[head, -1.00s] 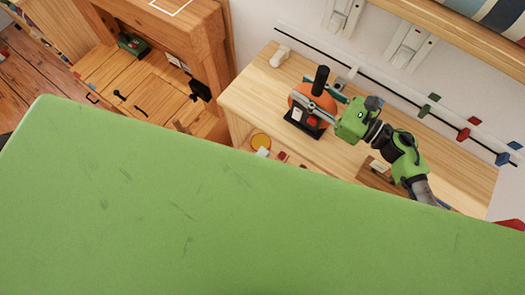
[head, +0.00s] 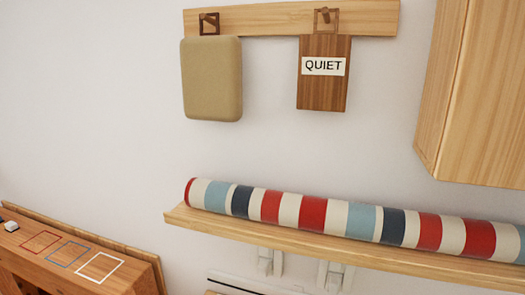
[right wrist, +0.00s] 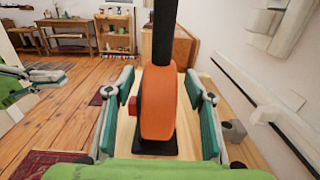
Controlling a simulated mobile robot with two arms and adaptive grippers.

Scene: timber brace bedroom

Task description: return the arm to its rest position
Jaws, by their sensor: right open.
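In the right wrist view, my right gripper (right wrist: 158,82) is open. Its two teal-padded fingers stand on either side of an orange rounded object (right wrist: 159,105), with a gap visible on each side. The orange object is upright, with a black post (right wrist: 164,32) above it and a dark base (right wrist: 155,148) below. Part of my left gripper (right wrist: 32,76) appears at the left edge of the right wrist view, well apart from the orange object; its jaw opening is unclear. Neither gripper shows in the head view.
The head view shows a wall shelf (head: 300,243) bearing a striped roll (head: 330,215), and a peg rail (head: 270,17) with a tan pad (head: 212,80) and a QUIET sign (head: 323,80). A white wall rail (right wrist: 265,105) runs right of my right gripper. Wooden floor (right wrist: 75,105) lies left.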

